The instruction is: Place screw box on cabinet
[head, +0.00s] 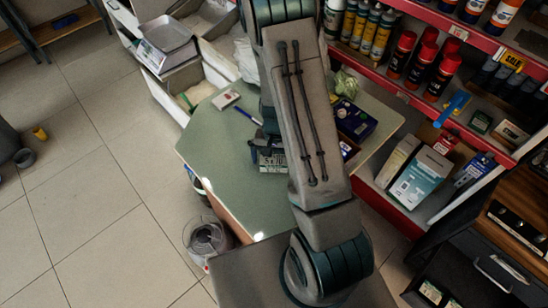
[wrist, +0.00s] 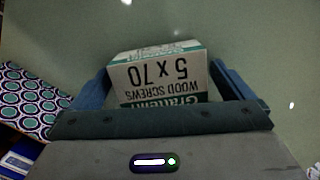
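The screw box (wrist: 160,75) is white and green, with "WOOD SCREWS 5 x 70" upside down in the wrist view. In the head view the box (head: 272,160) is partly hidden by my arm, over the green table. My gripper (wrist: 159,68) has one blue finger at each side of the box, with the fingertips close against its sides. Whether they press on it is not clear. A dark cabinet (head: 486,262) with a drawer handle and a wooden top stands at the lower right of the head view.
Red shelves (head: 400,92) with cans and cartons stand at the right. Tiled floor at the left is mostly free.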

